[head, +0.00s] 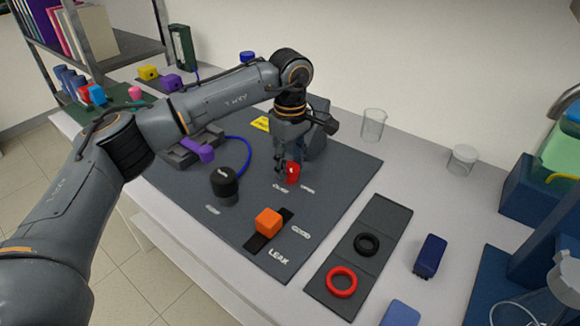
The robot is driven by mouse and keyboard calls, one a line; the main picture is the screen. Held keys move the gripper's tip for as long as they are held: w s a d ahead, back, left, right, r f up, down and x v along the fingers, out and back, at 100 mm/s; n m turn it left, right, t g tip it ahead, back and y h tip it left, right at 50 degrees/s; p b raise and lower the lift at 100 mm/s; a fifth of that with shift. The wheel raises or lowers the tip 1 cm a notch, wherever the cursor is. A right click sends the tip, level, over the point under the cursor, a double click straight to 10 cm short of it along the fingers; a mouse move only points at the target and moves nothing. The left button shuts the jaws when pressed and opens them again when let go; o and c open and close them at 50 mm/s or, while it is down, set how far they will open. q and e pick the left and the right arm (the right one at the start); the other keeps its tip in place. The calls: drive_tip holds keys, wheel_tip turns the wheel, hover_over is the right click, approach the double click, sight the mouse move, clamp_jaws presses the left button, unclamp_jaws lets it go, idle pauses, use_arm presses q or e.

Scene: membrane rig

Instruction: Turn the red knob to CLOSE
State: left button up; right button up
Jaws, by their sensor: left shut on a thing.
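The red knob (293,173) stands on the dark grey rig mat (222,228), below the grey rig body. My left gripper (287,172) reaches down over it from above and is shut on it. Part of the knob is hidden by the fingers. Small white labels lie on the mat in front of the knob, one to the left (280,188) and one to the right (308,190). They are too small to read surely, and the knob's pointing direction cannot be made out. My right gripper is not in view.
A black cylinder (224,184), an orange block (268,222) on a black strip and a purple handle (199,150) are on the mat. A dark tray (348,250) holds a black ring (366,244) and a red ring (341,282). Clear beakers (373,125) stand behind.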

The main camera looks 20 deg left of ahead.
sight(290, 166)
use_arm(q)
drive_tip(key=m, duration=0.4)
drive_tip(key=shift+m+b, duration=0.3)
drive_tip(key=shift+b, duration=0.1)
drive_tip(key=shift+m, duration=2.3)
drive_tip(key=o, duration=1.1)
drive_tip(key=shift+o, duration=0.2)
wheel_tip(290, 166, up, 12)
drive_tip(key=shift+r, duration=0.1)
